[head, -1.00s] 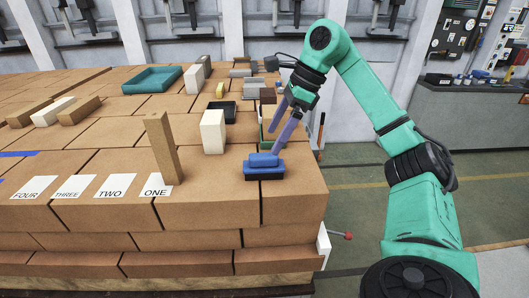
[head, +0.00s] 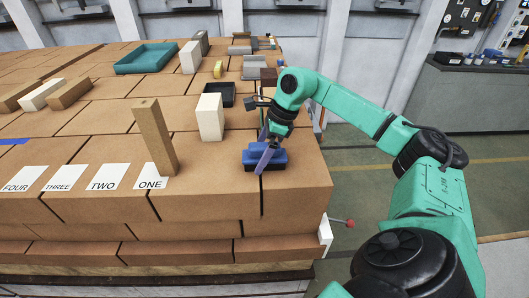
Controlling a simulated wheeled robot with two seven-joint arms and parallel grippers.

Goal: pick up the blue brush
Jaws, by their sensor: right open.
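The blue brush (head: 278,157), a blue block on a darker base, lies near the right front of the brick-topped surface (head: 215,185). My right gripper (head: 264,155) is directed down at the brush, its purple fingers open. One finger shows in front of the brush's near side and hides part of it. The other finger is mostly hidden, and I cannot tell whether either finger touches the brush. My left gripper is not in view.
An upright brown wooden block (head: 154,135) stands beside the label ONE (head: 150,184). A white block (head: 209,117) and a black tray (head: 222,93) are behind the brush. A teal tray (head: 145,57) lies farther back. The surface's right edge is close to the brush.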

